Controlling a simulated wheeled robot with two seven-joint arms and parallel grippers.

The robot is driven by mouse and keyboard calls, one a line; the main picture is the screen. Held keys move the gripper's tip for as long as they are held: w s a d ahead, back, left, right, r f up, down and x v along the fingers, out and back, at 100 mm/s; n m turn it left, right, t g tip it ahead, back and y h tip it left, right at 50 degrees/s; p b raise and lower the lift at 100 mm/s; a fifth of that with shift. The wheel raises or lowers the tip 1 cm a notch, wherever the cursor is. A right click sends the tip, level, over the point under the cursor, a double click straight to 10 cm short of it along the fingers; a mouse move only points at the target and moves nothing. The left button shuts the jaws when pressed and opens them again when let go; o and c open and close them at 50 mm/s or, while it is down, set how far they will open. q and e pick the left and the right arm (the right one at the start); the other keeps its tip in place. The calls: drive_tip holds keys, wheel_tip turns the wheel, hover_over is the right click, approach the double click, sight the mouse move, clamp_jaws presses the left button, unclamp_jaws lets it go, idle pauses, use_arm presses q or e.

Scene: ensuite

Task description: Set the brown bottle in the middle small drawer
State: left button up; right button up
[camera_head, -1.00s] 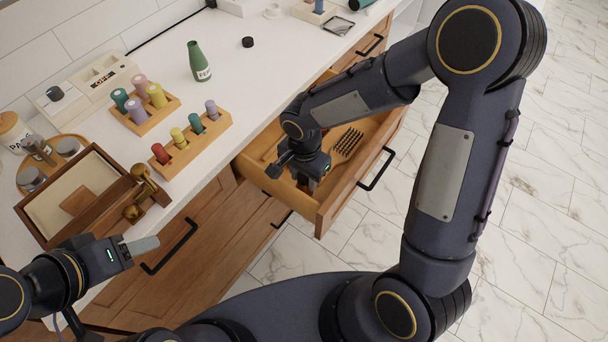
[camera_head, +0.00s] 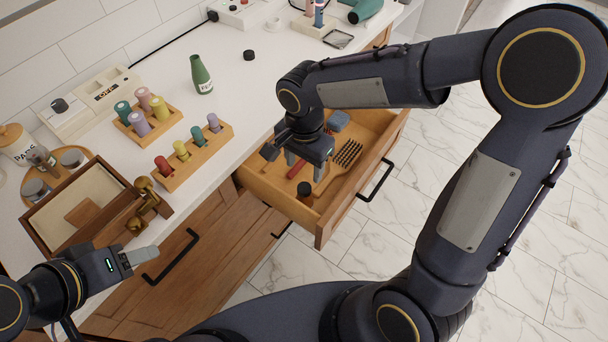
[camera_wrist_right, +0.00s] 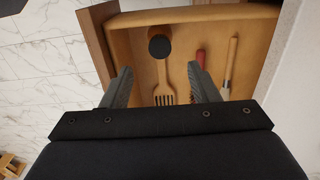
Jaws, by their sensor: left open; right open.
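The open drawer (camera_head: 325,229) holds a small dark-capped bottle (camera_head: 304,191), which looks like the brown bottle. It stands upright near the drawer's front; its body is mostly hidden. In the right wrist view its black cap (camera_wrist_right: 159,46) shows beyond my fingertips, apart from them. My right gripper (camera_head: 306,171) is open and empty above the drawer; its two fingers are spread in the wrist view (camera_wrist_right: 162,88). My left gripper (camera_head: 139,257) is open and empty by the counter's front edge.
On the counter stand a green bottle (camera_head: 201,75), racks of coloured bottles (camera_head: 194,158) and a wooden tray (camera_head: 72,190). Bare counter lies around the green bottle.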

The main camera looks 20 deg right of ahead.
drive_tip(key=s+d+r+n+t+y, duration=0.2)
drive_tip(key=s+d+r+n, duration=0.2)
drive_tip(key=s, duration=0.3)
drive_tip(key=s+d+r+n+t+y, duration=0.1)
drive_tip(key=s+d+r+n+t, duration=0.2)
drive_tip(key=s, duration=0.5)
drive_tip(key=shift+s+d+r+n+t+y, duration=0.3)
drive_tip(key=shift+d+r+n+y, duration=0.1)
drive_tip(key=shift+d+n, duration=0.5)
